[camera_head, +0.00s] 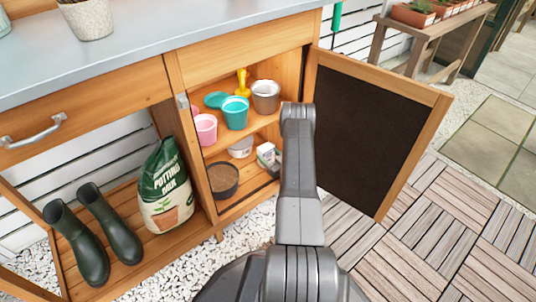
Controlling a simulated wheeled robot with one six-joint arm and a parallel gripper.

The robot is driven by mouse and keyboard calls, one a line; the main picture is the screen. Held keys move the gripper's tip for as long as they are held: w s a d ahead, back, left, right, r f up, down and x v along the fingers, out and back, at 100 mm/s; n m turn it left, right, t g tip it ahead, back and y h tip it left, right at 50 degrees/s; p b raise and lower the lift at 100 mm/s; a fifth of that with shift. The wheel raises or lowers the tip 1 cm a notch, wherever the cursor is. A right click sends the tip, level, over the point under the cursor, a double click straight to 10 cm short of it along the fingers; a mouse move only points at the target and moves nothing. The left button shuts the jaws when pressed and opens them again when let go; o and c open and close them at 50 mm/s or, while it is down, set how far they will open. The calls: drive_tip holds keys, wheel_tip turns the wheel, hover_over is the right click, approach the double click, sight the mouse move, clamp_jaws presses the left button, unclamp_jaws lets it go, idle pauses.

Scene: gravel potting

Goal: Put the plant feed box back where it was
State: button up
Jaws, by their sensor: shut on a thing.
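The plant feed box (265,152), small and white with coloured print, is at the lower shelf inside the open cabinet. My gripper (274,161) is mostly hidden behind my own arm; a dark part of it shows at the box's right side. It is shut on the box. I cannot tell whether the box's base touches the shelf.
The lower shelf (238,201) also holds a sieve (223,179) and a whitish bowl (241,148). Pots and a yellow-topped item (242,82) crowd the upper shelf. The open door (367,130) stands right of my arm. Potting mix (166,188) and boots (110,222) are left.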

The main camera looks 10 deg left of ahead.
drive_tip(key=o, duration=0.8)
drive_tip(key=shift+f, duration=0.1)
drive_tip(key=shift+s+d+r, duration=0.2)
drive_tip(key=shift+d, duration=0.1)
drive_tip(key=p+v, duration=0.3)
drive_tip(key=v, duration=0.8)
drive_tip(key=shift+s+d+p, duration=0.15)
drive_tip(key=shift+s+p, duration=0.05)
drive_tip(key=shift+p, duration=0.1)
